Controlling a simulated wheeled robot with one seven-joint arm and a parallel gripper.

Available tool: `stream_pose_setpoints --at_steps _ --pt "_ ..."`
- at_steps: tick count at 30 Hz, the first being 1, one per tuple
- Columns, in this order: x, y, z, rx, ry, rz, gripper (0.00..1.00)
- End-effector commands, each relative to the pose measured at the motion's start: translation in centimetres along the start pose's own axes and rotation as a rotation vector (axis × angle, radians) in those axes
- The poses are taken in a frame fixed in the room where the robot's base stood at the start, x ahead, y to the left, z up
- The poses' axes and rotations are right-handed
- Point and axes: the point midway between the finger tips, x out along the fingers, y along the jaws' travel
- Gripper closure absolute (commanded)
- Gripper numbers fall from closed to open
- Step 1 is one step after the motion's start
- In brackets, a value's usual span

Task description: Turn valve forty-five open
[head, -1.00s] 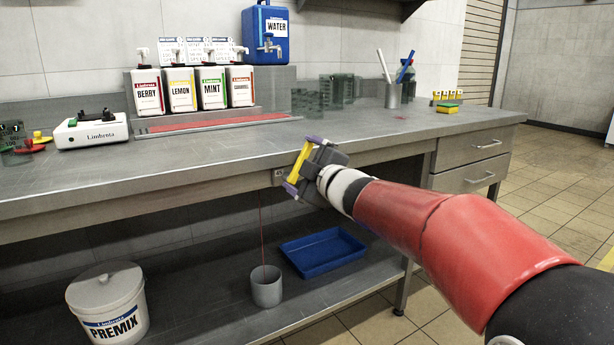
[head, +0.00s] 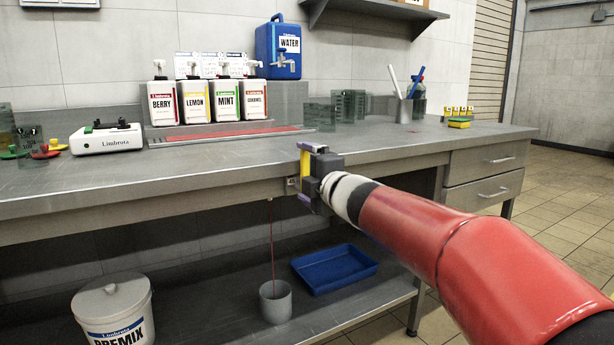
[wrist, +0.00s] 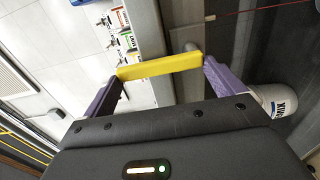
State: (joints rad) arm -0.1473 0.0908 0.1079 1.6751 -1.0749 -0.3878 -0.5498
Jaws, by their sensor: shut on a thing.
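A yellow bar-shaped handle (head: 305,165) stands near upright in front of the counter's front edge. My gripper (head: 307,173) is shut on it, with one purple finger at each end. The wrist view shows the yellow handle (wrist: 160,67) spanning between both purple fingers. A small tag (head: 292,184) is on the counter edge beside the gripper; its number is too small to read. The valve body behind the handle is hidden by my gripper. A thin red stream (head: 272,235) falls from under the counter edge into a grey cup (head: 276,306) on the lower shelf.
A blue tray (head: 335,270) lies right of the cup, and a white PREMIX bucket (head: 113,315) stands at left. Syrup bottles (head: 195,101), a blue water jug (head: 278,50) and a scale (head: 106,139) are on the counter (head: 215,180). The space before the counter is clear.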

Motion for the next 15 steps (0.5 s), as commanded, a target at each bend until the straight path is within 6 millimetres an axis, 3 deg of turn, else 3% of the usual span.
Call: stream_pose_setpoints --at_steps 10,11,12,15 --pt "0.00 -0.23 -0.03 -0.008 0.000 -0.004 0.47" --pt "0.00 -0.23 -0.03 -0.008 0.000 -0.004 0.05" --pt "0.00 -0.23 -0.03 -0.008 0.000 -0.004 0.00" --pt "0.01 -0.19 -0.03 -0.007 0.001 -0.004 0.00"
